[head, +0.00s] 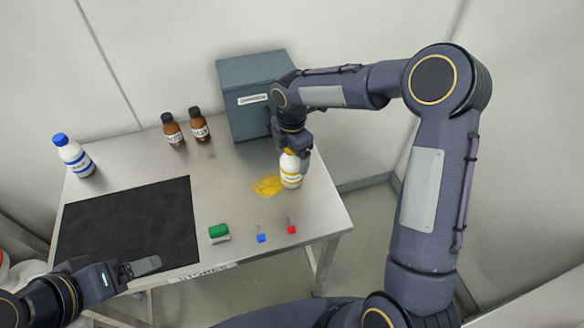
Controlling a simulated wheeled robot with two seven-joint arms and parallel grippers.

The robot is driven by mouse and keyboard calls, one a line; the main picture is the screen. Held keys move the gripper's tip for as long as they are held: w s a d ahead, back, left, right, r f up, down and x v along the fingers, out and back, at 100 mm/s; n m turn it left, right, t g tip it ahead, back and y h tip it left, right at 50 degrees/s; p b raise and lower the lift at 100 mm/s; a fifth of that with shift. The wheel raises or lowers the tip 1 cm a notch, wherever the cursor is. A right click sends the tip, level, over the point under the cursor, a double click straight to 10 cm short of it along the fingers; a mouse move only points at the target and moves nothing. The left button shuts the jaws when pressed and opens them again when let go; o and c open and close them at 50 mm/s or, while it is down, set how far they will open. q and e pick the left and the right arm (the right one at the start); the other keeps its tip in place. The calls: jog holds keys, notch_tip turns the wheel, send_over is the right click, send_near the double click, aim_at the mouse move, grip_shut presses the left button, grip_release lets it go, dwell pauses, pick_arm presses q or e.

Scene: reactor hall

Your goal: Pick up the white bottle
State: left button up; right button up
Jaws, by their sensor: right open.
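A white bottle with yellow markings (291,178) stands upright near the right edge of the metal table (225,180). My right gripper (296,155) is open, directly over its top. The gripper hides part of the bottle's upper end, and I cannot tell whether they touch. A second white bottle, with a blue cap and blue label bands (74,157), stands at the table's left back. My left gripper (142,268) is low at the front left, near the front edge of the black mat, far from both bottles. I cannot tell its jaw opening.
Yellow spilled material (268,186) lies left of the yellow-marked bottle. A grey box (247,122) and two brown bottles (173,131) (199,125) stand at the back. A black mat (130,225) covers the front left. Green (219,231), blue (261,238) and red (291,229) items lie near the front edge.

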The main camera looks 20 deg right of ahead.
jog(key=c, duration=1.6)
jog(key=shift+r, duration=0.5)
notch_tip(320, 180, up, 2)
jog(key=shift+r, duration=0.25)
jog(key=s+a+r+b, duration=0.1)
jog(key=s+r, duration=0.2)
jog(key=s, duration=0.1)
jog(key=s+a+r, duration=0.1)
jog(key=s+r, duration=0.2)
jog(key=s, duration=0.2)
jog(key=s+a+r+b, duration=0.1)
jog(key=s+r, duration=0.2)
jog(key=s, duration=0.1)
jog(key=shift+s+a+r+b, duration=0.15)
jog(key=shift+s+r+b, duration=0.1)
jog(key=shift+s+b, duration=0.1)
